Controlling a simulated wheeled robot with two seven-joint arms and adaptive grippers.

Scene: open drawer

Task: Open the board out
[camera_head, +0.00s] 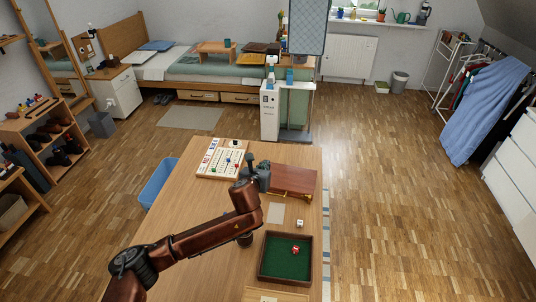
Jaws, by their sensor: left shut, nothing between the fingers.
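A reddish-brown flat wooden case (295,181), which looks like the folded board, lies on the wooden table (190,215). Its surface looks closed; hinges or a seam are too small to make out. My left gripper (263,171) is at the case's left end, over its far left corner. It is shut with nothing held. I cannot tell whether it touches the case. My right gripper is not in view.
A white game board with coloured pieces (222,158) lies left of the case. A pale card (275,213) and a white die (300,223) lie nearer. A green-lined tray (285,277) holds a red die (295,250). A blue bin (158,184) stands beside the table.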

